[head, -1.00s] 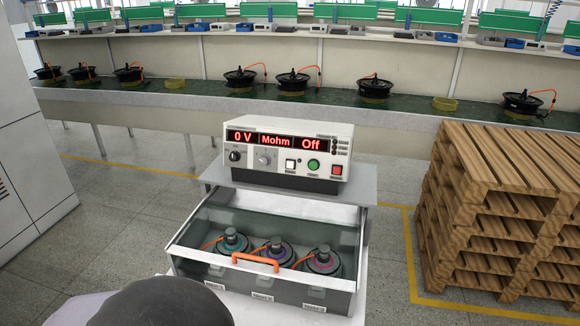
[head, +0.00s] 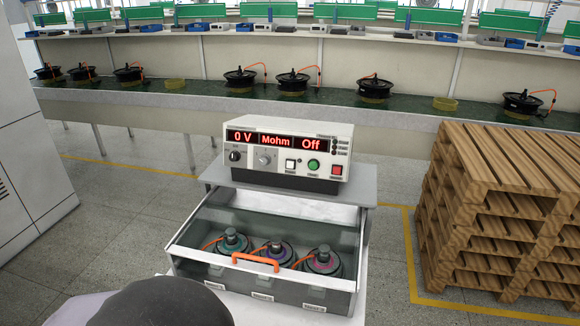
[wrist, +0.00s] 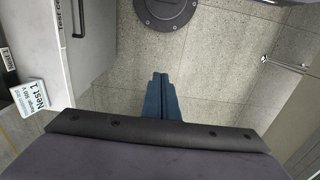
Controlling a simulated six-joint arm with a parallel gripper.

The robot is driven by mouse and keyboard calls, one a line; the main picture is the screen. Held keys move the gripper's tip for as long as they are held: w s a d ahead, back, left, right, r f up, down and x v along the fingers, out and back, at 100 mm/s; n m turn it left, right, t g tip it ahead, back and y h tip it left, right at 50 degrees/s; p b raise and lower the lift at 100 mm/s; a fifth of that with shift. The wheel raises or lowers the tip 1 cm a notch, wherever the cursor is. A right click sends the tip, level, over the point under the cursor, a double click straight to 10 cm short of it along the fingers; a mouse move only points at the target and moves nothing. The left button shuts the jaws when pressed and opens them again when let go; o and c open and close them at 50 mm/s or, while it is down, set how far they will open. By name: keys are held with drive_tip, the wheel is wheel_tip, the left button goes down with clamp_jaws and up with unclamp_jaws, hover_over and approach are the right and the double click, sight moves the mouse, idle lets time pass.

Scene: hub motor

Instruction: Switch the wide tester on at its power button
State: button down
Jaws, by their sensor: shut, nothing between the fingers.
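The wide tester (head: 288,152) is a white box on a grey stand, facing me in the head view. Its red displays read "0 V", "Mohm" and "Off". Its front carries two knobs on the left, a white button (head: 290,166), a green button (head: 313,165) and a red button (head: 337,171). Which of these is the power button I cannot read. My gripper (wrist: 160,78) shows in the wrist view, its two blue fingers together and empty above the floor. The tester is out of the wrist view, and the gripper is out of the head view.
Below the tester, an open drawer (head: 190,262) with an orange handle (head: 255,262) holds three motors. Wooden pallets (head: 500,210) are stacked at the right. A conveyor (head: 200,103) with several hub motors runs behind. A "Nest 1" label (wrist: 31,97) shows in the wrist view.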

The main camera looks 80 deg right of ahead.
idle(0.4)
